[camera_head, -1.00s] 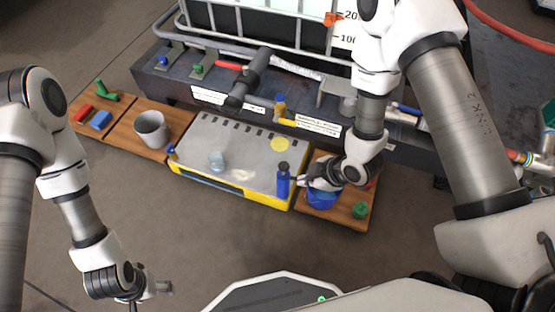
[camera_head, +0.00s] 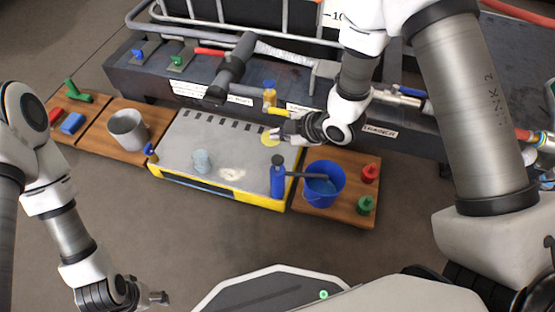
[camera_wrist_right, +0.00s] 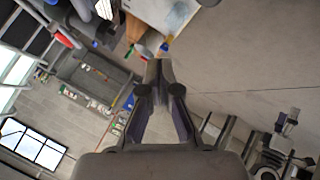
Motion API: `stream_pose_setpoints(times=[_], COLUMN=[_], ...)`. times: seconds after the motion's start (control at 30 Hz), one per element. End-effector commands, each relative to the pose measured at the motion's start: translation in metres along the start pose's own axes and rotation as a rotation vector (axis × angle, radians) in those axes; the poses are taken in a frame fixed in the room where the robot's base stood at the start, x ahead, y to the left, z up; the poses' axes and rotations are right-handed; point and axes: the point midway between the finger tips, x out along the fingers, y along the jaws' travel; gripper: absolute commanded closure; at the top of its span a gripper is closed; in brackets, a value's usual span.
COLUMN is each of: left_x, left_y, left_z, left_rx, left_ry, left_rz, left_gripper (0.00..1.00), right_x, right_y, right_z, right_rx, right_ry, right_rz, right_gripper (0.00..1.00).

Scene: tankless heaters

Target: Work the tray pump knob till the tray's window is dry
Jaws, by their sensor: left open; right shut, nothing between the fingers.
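The grey tray (camera_head: 222,140) with yellow edges lies on the floor in the middle of the head view. The blue pump (camera_head: 278,182) stands upright at its front right corner, with a dark knob (camera_head: 277,160) on top and a dark spout reaching right over a blue bucket (camera_head: 312,190). A narrow dark strip, perhaps the window (camera_head: 205,184), runs along the tray's yellow front; its water level is too small to tell. My right gripper (camera_head: 273,136) is shut and empty, behind the knob and apart from it. My left gripper (camera_head: 160,298) is open and empty, at lower left.
A grey bucket (camera_head: 128,128) stands on a wooden board left of the tray. Red (camera_head: 369,173) and green (camera_head: 365,205) pieces stand right of the blue bucket. A dark bund with pipes and valves runs behind. The floor in front is clear.

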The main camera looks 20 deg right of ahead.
Motion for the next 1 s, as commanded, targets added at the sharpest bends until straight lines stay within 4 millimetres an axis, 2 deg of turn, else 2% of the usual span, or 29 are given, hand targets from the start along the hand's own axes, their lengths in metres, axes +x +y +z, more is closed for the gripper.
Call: stream_pose_setpoints(times=[0.03,0.33,0.6,1.0], left_x=[0.012,0.058,0.067,0.066], left_y=[0.0,-0.001,-0.001,-0.001], left_z=[0.0,0.0,-0.002,-0.002], left_rx=[0.0,-0.003,-0.006,-0.007], left_ry=[0.0,0.001,0.004,0.004], left_rz=[0.0,0.0,-0.001,-0.001], left_gripper=[0.29,0.29,0.29,0.29], right_x=[0.009,0.041,0.054,0.054], right_y=[-0.006,-0.03,-0.039,-0.039], right_z=[0.006,0.03,0.039,0.039], right_rx=[0.0,0.0,0.0,0.0], right_ry=[0.0,0.0,0.0,0.0], right_rz=[0.0,0.0,0.0,0.0], right_gripper=[1.0,1.0,1.0,1.0])
